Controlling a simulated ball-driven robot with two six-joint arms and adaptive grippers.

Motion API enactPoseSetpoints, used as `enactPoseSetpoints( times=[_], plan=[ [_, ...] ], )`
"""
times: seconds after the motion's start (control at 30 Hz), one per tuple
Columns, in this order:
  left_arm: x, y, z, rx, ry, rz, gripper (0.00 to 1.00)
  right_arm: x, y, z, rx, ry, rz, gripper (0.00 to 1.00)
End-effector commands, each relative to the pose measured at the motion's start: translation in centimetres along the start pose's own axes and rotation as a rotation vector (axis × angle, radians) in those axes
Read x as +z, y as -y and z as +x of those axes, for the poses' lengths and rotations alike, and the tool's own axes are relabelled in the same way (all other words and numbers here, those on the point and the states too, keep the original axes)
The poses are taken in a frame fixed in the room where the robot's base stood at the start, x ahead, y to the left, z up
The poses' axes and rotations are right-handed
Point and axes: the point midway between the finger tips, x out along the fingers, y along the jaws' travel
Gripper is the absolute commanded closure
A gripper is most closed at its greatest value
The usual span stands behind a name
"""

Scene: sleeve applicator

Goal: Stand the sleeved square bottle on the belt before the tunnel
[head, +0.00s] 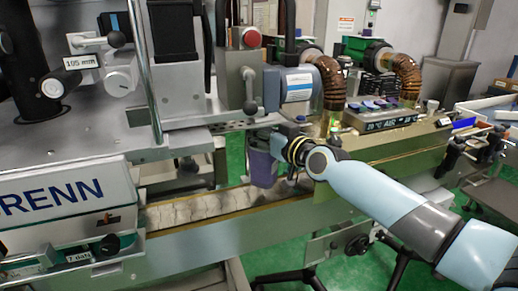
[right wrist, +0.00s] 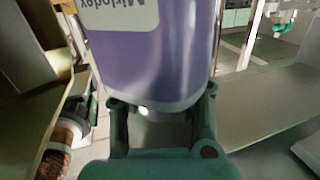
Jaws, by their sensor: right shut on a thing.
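The purple sleeved square bottle (head: 262,168) is held upright over the far part of the belt (head: 200,207). Its lower end is close to the belt surface; I cannot tell whether it touches. My right gripper (head: 281,146) comes in from the right and is shut on the bottle. In the right wrist view the purple bottle (right wrist: 150,55), with a white label that reads upside down, fills the space between the fingers (right wrist: 162,105). The tunnel (head: 365,130), with brown hoses on top, is right of the bottle, partly behind my arm. My left gripper is not in view.
A grey-blue motor box (head: 287,86) and a red-button post (head: 251,38) stand behind the bottle. A label machine (head: 65,205) borders the belt at the left. The belt between that machine and the bottle is bare, with a metal rail (head: 200,245) along its front.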

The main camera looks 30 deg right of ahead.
Motion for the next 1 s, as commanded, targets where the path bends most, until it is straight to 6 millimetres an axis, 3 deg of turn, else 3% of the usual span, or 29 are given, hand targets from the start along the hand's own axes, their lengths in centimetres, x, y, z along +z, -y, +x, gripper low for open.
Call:
enactPoseSetpoints(
  times=[0.1,0.2,0.63,0.7,0.9,1.0],
  plan=[
    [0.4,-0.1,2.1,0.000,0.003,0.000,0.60,2.3,-0.1,0.3,0.000,-0.001,0.001,1.00],
    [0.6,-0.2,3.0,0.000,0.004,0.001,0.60,3.4,-0.2,0.3,0.000,-0.002,0.001,1.00],
    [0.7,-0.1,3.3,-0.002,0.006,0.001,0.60,3.7,-0.2,0.3,0.000,-0.004,0.000,1.00],
    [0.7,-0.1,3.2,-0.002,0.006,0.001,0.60,3.7,-0.2,0.3,0.000,-0.001,0.000,0.86],
    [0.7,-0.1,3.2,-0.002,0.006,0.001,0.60,3.6,-0.2,0.3,0.000,-0.001,0.000,0.60],
    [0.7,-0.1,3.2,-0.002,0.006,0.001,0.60,3.6,-0.2,0.3,0.000,-0.001,0.000,0.53]
  ],
)
